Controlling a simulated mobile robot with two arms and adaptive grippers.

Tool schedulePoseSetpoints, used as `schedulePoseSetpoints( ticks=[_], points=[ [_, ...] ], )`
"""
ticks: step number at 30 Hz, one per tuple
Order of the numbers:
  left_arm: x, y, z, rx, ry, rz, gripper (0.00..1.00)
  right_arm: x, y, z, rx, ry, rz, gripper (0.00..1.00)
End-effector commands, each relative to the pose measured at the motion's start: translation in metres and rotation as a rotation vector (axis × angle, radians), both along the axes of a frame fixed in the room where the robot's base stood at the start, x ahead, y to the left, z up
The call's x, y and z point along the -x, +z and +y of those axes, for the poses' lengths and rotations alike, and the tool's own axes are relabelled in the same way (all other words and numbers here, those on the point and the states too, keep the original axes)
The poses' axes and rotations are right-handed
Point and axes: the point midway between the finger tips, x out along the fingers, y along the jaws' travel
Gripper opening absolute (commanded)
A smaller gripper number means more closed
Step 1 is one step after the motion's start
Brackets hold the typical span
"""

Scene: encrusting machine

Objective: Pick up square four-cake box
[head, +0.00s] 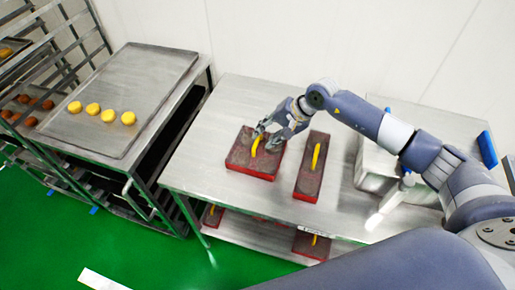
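The square four-cake box (241,162) is a low red box with a brownish-grey top and a yellow handle. It sits on the upper shelf of the steel table in the head view. My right gripper (264,141) is directly over it, with its fingers apart on either side of the yellow handle (255,147). A gap shows between the fingers, and I cannot tell whether either touches the handle. The gripper hides the box's upper right part. The box rests flat on the table. My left gripper is not in view.
A long narrow red box (307,184) with a yellow handle lies close to the right on the steel table (200,167). More red boxes (312,244) sit on the lower shelf. A tray (125,85) with several yellow cakes stands at left. Bare tabletop lies left of the square box.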

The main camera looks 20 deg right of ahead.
Motion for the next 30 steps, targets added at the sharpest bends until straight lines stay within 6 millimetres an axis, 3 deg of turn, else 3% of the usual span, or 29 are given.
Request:
schedulePoseSetpoints(
  ticks=[2,7,16,21,30],
  points=[
    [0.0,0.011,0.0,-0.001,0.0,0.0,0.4,-0.004,-0.004,0.005,-0.003,-0.001,0.003,0.34],
    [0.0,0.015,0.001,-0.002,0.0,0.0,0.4,-0.01,-0.021,0.012,-0.003,-0.001,0.0,0.34],
    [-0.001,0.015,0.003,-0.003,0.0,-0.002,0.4,-0.011,-0.025,0.014,-0.002,0.0,-0.001,0.34],
    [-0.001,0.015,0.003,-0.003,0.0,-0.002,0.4,-0.011,-0.025,0.013,-0.002,0.0,-0.001,0.0],
    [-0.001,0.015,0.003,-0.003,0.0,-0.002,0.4,-0.012,-0.024,0.014,-0.003,-0.001,-0.003,0.0]
  ],
)
